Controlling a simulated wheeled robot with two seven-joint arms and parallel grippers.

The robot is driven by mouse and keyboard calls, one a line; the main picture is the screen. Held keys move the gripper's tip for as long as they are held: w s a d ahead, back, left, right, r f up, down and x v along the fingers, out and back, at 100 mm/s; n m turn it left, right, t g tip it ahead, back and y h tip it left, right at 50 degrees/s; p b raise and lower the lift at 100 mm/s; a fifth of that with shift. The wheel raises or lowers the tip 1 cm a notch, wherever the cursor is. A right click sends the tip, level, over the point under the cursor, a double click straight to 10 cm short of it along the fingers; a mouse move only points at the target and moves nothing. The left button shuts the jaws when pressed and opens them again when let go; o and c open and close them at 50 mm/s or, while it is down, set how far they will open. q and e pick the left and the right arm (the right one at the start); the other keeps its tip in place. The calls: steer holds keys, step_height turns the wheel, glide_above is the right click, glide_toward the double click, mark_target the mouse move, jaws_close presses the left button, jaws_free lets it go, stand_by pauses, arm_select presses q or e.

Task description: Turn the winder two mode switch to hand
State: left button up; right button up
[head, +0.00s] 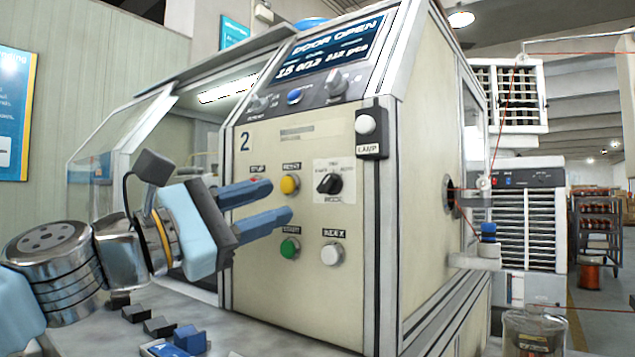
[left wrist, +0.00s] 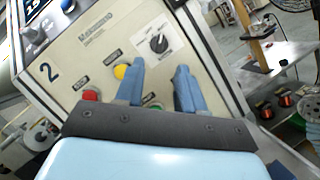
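The winder two panel (head: 310,230) is beige and marked "2". Its mode switch (head: 328,183) is a black knob on a white plate right of the yellow button, with its pointer slanting. The plate's words are too small to read surely. It also shows in the left wrist view (left wrist: 158,43), just beyond my fingers. My left gripper (head: 280,202) is open and empty, its two blue fingers pointing at the panel, left of the knob and apart from it. In the left wrist view the fingers (left wrist: 158,80) stand spread below the knob. My right gripper is not in view.
Yellow (head: 289,184), green (head: 290,249) and white (head: 332,254) buttons surround the switch. A red button (left wrist: 91,95) sits close to my left gripper. A lamp box (head: 370,133) juts out at upper right. The display (head: 328,47) reads "DOOR OPEN".

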mark_target(322, 184)
arm_select(q)
steer(key=p+x, duration=0.1)
steer(key=x, duration=0.7)
jaws_close()
